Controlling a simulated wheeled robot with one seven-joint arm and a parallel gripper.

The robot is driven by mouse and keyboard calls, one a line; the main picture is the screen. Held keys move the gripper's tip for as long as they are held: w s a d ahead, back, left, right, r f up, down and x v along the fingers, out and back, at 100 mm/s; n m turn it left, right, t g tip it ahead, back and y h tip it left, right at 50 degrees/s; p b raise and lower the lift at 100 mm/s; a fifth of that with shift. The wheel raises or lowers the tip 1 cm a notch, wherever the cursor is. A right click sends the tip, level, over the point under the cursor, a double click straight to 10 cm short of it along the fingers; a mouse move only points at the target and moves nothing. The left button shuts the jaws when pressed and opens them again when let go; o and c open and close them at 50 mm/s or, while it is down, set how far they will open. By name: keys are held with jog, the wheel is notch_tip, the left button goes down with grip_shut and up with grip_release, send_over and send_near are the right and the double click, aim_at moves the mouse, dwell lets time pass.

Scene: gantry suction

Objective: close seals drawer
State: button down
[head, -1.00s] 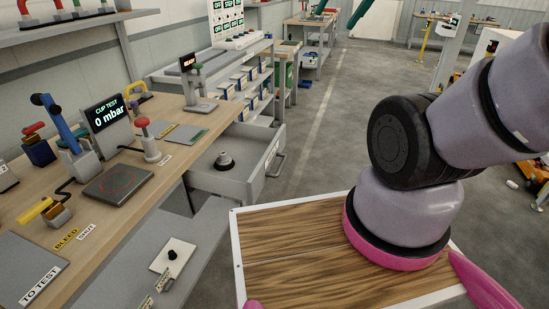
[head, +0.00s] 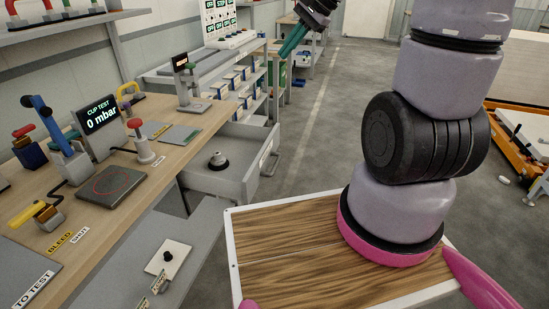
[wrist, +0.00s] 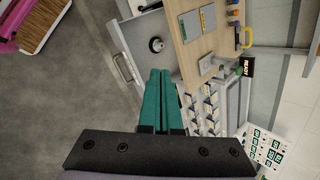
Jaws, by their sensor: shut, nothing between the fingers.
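The seals drawer (head: 215,183) is a grey drawer pulled out from under the wooden bench in the head view. A round dark-topped cup-like part (head: 217,161) sits inside it. Its bar handle (head: 270,164) is on the front, facing the aisle. The drawer also shows at the top of the wrist view (wrist: 137,30), with its handle (wrist: 123,68) to the left. My gripper (head: 284,51) has teal fingers, shut and empty, in the air beyond the drawer. In the wrist view the fingertips (wrist: 159,73) point towards the drawer and overlap its near side in the picture; contact cannot be told.
The bench (head: 160,160) carries a cup test display (head: 99,114), a red-knobbed valve and a dark pad. Shelves with blue-and-white boxes (head: 228,90) stand beyond the drawer. A lower shelf (head: 140,235) lies below the bench. The grey aisle floor (head: 310,130) is clear.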

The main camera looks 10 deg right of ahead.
jog(key=w+d+f+m+y, duration=0.15)
jog(key=w+f+m, duration=0.4)
jog(key=f, duration=0.75)
jog(key=w+d+f+m+y, duration=0.15)
jog(key=w+f+m, duration=0.35)
jog(key=f, duration=0.8)
jog(key=m+t+h, duration=0.1)
jog(key=m, duration=0.2)
send_near(268, 161)
jog(key=x, duration=0.5)
jog(key=shift+s+a+f, duration=0.1)
jog(key=shift+a, duration=0.3)
jog(key=w+a, duration=0.4)
jog(key=a, duration=0.3)
jog(key=w+a, duration=0.4)
jog(key=a, duration=0.4)
jog(key=w+a, duration=0.5)
jog(key=a, duration=0.2)
jog(key=shift+a, duration=0.4)
